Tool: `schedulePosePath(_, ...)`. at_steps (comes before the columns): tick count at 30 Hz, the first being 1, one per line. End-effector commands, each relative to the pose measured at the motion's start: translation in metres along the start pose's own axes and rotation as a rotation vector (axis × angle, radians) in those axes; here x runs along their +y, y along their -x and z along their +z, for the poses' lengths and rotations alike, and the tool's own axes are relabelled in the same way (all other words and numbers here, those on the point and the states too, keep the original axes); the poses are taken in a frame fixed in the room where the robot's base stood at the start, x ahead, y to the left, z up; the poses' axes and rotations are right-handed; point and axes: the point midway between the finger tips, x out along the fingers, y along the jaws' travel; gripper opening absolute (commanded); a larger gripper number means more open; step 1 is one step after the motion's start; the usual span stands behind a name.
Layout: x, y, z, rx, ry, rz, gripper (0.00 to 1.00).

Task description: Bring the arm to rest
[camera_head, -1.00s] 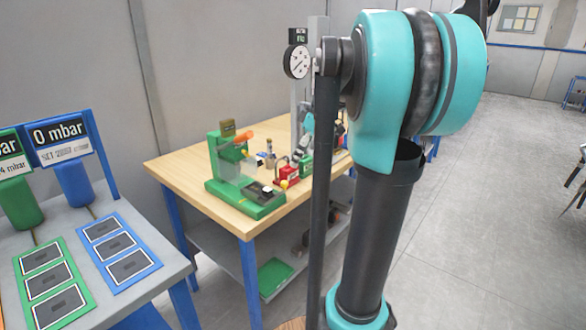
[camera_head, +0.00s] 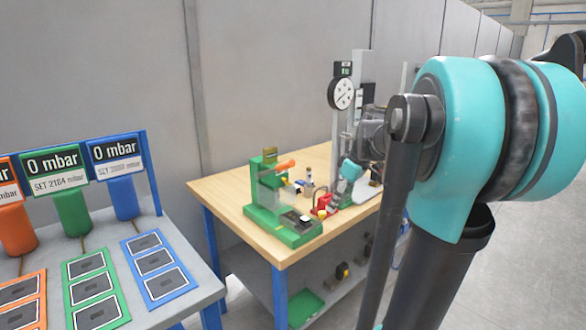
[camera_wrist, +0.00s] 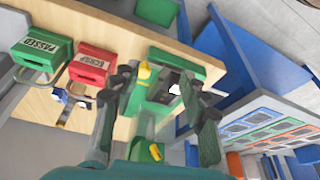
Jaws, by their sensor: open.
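My arm fills the right side of the head view, with a large teal and black joint (camera_head: 455,150) and dark links. The arm is bent and its upper part stands in front of the right end of the wooden table (camera_head: 225,190). In the wrist view my gripper (camera_wrist: 158,82) is open, with its two dark fingers apart and nothing held between them. It points toward a green fixture (camera_wrist: 150,95) on the table. In the head view my gripper is hard to make out behind the arm.
The green fixture (camera_head: 285,205) stands on the table's near end, with small parts beside it and a dial gauge (camera_head: 341,94) behind. A grey bench (camera_head: 185,265) with pressure displays is at left.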

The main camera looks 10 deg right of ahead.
Motion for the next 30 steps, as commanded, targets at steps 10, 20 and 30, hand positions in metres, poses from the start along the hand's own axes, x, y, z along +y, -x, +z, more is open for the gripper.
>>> schedulePosePath(10, -0.113, -0.127, 0.115, -0.018, -0.556, 0.219, 0.44)
schedulePosePath(20, -0.151, -0.159, 0.165, 0.033, -0.766, 0.302, 0.44)
schedulePosePath(30, -0.151, -0.159, 0.165, 0.033, -0.766, 0.302, 0.44)
